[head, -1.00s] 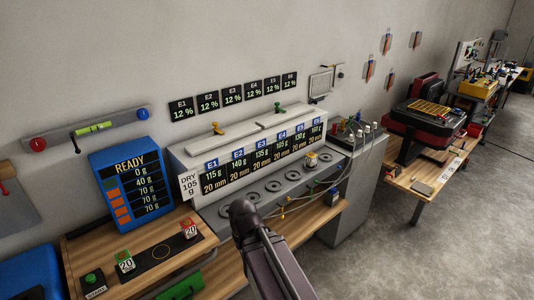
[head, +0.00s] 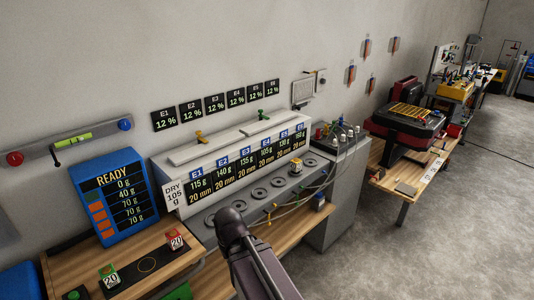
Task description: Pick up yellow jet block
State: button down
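A small yellow and white block (head: 296,166), likely the yellow jet block, sits at the right end of the row of round pads on the grey bench unit (head: 208,217). It is small, and its details cannot be made out. Part of my dark arm rises from the bottom middle of the head view, in front of the bench and to the left of the block. My gripper itself does not show, and nothing is seen touching the block.
Thin hoses with small coloured fittings cross the unit's front near the block. A grey cabinet (head: 337,203) with several valves stands to the right. A blue READY display (head: 110,196) and cubes marked 20 (head: 174,241) are at left. Floor (head: 440,245) at right is open.

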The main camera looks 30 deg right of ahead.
aim_at(295, 165)
jog(key=z, duration=0.45)
jog(key=k, duration=0.55)
jog(key=z, duration=0.4)
jog(key=i, duration=0.5)
jog(key=z, duration=0.05)
